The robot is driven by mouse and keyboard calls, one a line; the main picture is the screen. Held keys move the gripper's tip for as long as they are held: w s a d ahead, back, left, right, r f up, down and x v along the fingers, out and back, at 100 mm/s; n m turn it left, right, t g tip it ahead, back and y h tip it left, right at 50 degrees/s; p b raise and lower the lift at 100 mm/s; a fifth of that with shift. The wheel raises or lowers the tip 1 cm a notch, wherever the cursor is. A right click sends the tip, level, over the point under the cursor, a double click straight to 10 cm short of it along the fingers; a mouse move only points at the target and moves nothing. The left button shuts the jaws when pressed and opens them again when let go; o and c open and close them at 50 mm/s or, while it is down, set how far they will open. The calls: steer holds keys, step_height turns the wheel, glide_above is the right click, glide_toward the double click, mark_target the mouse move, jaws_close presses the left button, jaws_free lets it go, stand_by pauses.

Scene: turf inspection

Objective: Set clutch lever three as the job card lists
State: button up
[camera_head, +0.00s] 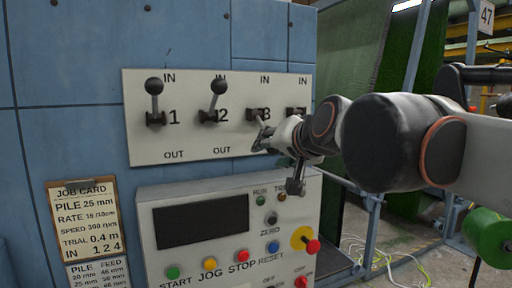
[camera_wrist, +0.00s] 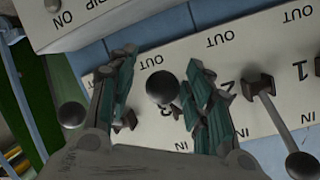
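Clutch lever three's black ball knob (camera_wrist: 162,88) stands between the two fingers of my gripper (camera_wrist: 158,66) in the wrist view. The fingers are apart, with a gap visible on both sides of the knob. In the head view my gripper (camera_head: 278,160) is in front of the lower right of the white lever panel (camera_head: 190,138) and hides much of levers three and four. Lever three's base (camera_head: 257,115) shows under its IN label. I cannot tell its exact tilt. The job card (camera_head: 85,222) reads IN 1 2 4.
Lever one (camera_head: 154,98) and lever two (camera_head: 216,97) point up toward IN. Lever four's knob (camera_wrist: 72,115) is just left of my fingers in the wrist view. A control console (camera_head: 170,250) with buttons juts out below the panel.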

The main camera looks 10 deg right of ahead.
steer(key=shift+w, duration=0.35)
steer(key=shift+s+r, duration=0.15)
steer(key=shift+s, duration=0.3)
steer(key=v, duration=1.1)
steer(key=shift+s+d, duration=0.15)
steer(key=shift+s, duration=0.2)
steer(key=shift+r, duration=0.1)
steer(key=s+d+f+n+g+h+b, duration=0.1)
steer(key=s+f+b, duration=0.3)
steer(key=f, duration=1.4)
steer(key=s+d+f+n+g+h+b, duration=0.1)
steer(key=s+d+f+g+b, duration=0.2)
steer(key=f+b, duration=0.5)
steer(key=s+d+f+n+g+h+b, duration=0.1)
steer(key=s+f+b, duration=0.4)
steer(key=f, duration=2.4)
steer(key=shift+d+n+g+b, duration=0.5)
steer(key=shift+d+g+b, duration=0.1)
steer(key=shift+d+g, duration=0.45)
steer(key=shift+f, duration=0.1)
steer(key=shift+c, duration=0.3)
